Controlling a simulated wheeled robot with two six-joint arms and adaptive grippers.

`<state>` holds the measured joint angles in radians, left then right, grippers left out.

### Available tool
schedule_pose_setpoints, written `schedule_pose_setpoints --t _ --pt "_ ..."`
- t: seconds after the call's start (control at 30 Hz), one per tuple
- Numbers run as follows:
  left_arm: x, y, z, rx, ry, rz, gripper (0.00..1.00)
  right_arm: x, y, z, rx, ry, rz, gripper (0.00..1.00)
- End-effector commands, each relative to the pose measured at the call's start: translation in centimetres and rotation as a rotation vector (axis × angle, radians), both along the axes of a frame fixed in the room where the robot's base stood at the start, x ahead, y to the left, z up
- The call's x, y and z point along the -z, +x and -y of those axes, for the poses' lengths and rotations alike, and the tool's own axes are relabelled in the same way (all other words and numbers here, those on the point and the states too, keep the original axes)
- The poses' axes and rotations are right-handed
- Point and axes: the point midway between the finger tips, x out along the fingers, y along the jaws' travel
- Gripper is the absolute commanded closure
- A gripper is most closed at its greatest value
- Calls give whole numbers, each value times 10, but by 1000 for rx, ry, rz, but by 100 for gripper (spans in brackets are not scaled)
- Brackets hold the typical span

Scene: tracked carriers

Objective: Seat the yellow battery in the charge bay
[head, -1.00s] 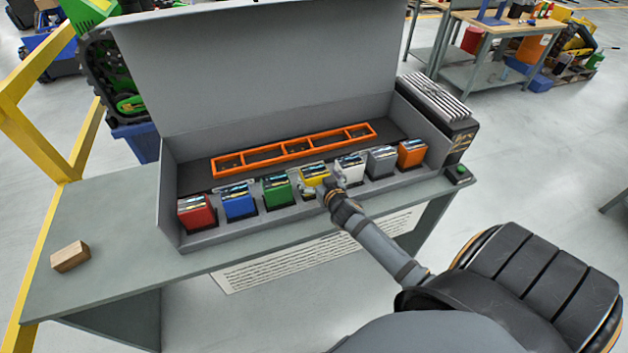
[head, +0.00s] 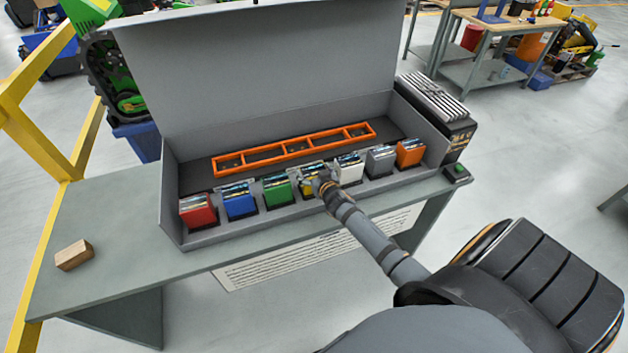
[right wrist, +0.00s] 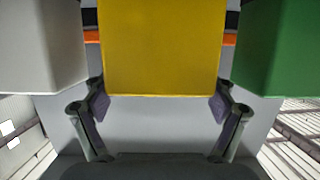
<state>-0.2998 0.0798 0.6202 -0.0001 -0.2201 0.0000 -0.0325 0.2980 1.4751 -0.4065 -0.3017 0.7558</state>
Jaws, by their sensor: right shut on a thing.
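The yellow battery (head: 313,172) stands in the middle of a row of coloured batteries in the grey charging box. It fills the top middle of the right wrist view (right wrist: 160,45). My right gripper (head: 318,184) is at the battery's front, with one finger on each side, shut on it. It also shows in the right wrist view (right wrist: 160,108). The gripper hides part of the battery in the head view. The orange frame (head: 293,149) with several open bays lies behind the row. My left gripper is not in view.
Close on either side stand the green battery (head: 277,190) and the white battery (head: 349,168). Red, blue, grey and orange batteries fill the rest of the row. The box's raised lid (head: 260,65) stands behind. A wooden block (head: 74,255) lies on the table's left end (head: 110,220).

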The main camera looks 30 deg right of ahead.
Motion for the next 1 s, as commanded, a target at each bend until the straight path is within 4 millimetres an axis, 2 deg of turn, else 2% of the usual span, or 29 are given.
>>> schedule_pose_setpoints --t 0.03,0.27,0.63,0.83,1.0 --pt "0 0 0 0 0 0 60 1 0 0 0 0 -1 48" --pt "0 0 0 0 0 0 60 1 0 0 0 0 -1 79" --pt "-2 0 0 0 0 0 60 -10 1 0 0 -1 5 79" --pt "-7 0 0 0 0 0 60 -38 -1 -1 -3 -3 7 79" --pt "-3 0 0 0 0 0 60 -67 -28 -9 -5 -6 6 79"
